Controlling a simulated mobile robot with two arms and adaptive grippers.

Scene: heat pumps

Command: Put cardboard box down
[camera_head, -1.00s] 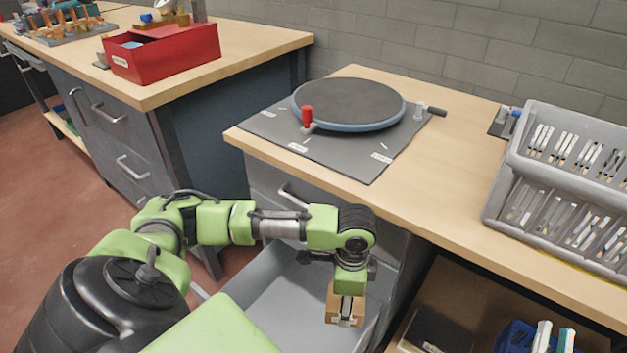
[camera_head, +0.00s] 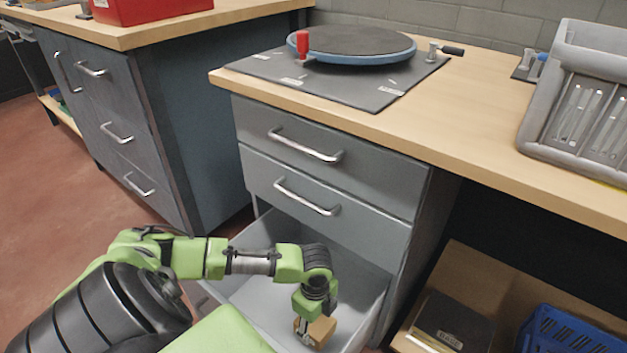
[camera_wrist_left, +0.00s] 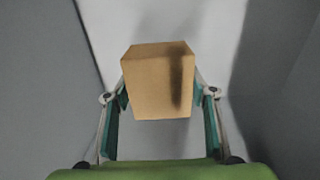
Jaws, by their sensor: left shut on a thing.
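A small brown cardboard box (camera_head: 320,331) is between the fingers of my left gripper (camera_head: 304,328), inside an open grey drawer (camera_head: 373,318). In the left wrist view the box (camera_wrist_left: 158,82) sits between the two teal-padded fingers of the left gripper (camera_wrist_left: 160,98), which is shut on it. The drawer's pale floor shows beyond the box, with grey walls on both sides. I cannot tell whether the box touches the floor. My right gripper is not in view.
The open drawer is the lowest, below two shut drawers (camera_head: 325,177) with metal handles. A workbench (camera_head: 470,115) with a round turntable (camera_head: 350,45) is above. A lower shelf with a blue crate (camera_head: 565,335) is at the right. The drawer floor beside the box looks clear.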

